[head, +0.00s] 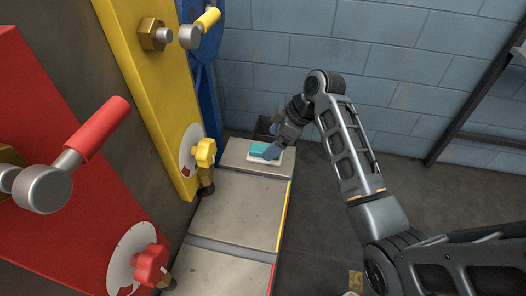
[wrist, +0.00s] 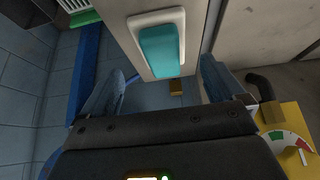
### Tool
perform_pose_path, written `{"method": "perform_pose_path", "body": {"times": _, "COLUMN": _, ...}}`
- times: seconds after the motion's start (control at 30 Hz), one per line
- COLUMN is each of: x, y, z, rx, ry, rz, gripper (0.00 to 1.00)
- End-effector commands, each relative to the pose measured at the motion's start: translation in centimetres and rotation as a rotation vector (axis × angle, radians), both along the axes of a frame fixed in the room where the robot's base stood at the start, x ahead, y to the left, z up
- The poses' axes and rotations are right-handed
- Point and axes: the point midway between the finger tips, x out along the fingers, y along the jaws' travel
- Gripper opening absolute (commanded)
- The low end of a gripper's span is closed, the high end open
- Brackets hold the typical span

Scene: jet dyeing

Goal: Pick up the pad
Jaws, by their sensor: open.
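The pad (head: 262,149) is a teal block with rounded edges on a white, rounded base. It lies on the grey surface at the far end of the row of platforms. In the wrist view the teal pad (wrist: 160,48) shows at the top middle, framed by its white base. My gripper (head: 274,151) is at the right side of the pad in the head view and hides part of it. In the wrist view my gripper (wrist: 162,82) is open, with its two blue fingers to the left and right of the pad's line and nothing visible between them.
A yellow panel (head: 140,75) with a yellow knob (head: 205,153) and a red panel (head: 30,200) with a red handle (head: 95,130) stand left of the platforms. A blue brick wall (head: 420,60) is behind. The floor on the right is mostly clear.

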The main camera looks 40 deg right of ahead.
Motion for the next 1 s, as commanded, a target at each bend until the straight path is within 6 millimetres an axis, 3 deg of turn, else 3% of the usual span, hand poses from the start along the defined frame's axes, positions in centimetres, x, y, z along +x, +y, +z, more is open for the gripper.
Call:
{"method": "perform_pose_path", "body": {"times": 0.3, "x": 1.6, "y": 1.7, "z": -3.4, "rx": 0.0, "ry": 0.001, "rz": 0.0, "gripper": 0.96}}
{"method": "perform_pose_path", "body": {"times": 0.6, "x": 1.8, "y": 1.8, "z": -3.9, "rx": -0.001, "ry": 0.0, "rz": 0.0, "gripper": 0.96}}
{"method": "perform_pose_path", "body": {"times": 1.0, "x": 1.8, "y": 1.7, "z": -3.8, "rx": -0.001, "ry": 0.0, "rz": 0.0, "gripper": 0.57}}
